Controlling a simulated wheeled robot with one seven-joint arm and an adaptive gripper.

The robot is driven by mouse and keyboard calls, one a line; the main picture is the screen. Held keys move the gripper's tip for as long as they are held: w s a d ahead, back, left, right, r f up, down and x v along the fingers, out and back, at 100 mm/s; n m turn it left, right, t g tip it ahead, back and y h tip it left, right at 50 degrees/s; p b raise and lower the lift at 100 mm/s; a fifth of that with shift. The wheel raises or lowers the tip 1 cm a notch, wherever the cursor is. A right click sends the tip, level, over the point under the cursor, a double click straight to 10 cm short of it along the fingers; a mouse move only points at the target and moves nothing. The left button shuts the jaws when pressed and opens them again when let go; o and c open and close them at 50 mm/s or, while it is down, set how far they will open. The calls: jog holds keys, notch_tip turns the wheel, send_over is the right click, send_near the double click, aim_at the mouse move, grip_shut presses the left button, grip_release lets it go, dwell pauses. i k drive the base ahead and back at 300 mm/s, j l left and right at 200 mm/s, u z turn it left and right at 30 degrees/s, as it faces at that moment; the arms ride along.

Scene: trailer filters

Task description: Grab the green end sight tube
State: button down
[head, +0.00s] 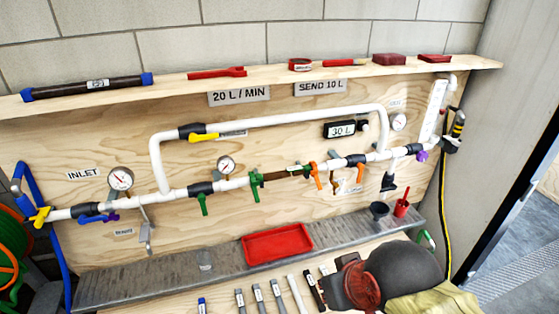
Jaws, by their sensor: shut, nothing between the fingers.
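A short brownish sight tube (274,175) sits in the lower white pipe line on the plywood board. Green fittings show at its two ends, a green-handled valve (255,187) on the left and a smaller green part (306,171) on the right. An orange-handled valve (315,174) stands just to the right of that. Another tube, dark with blue ends (86,87), lies on the left of the top shelf. My gripper is not in view, so nothing shows of where it is relative to the tube.
The top shelf (270,78) juts out above the pipes. A red tray (277,244) sits on the grey ledge below. Labelled tools lie at the front. A dark grey rounded thing (405,268) with a red part fills the front right; I cannot tell what it is.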

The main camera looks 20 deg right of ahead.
aim_at(298, 170)
jog(key=i+l+u, duration=0.15)
jog(key=l, duration=0.15)
jog(key=i+l+u, duration=0.25)
jog(key=l, duration=0.35)
jog(key=i+l+u, duration=0.15)
jog(key=l, duration=0.2)
jog(key=i+l+u, duration=0.1)
jog(key=l, duration=0.25)
jog(key=i, duration=0.05)
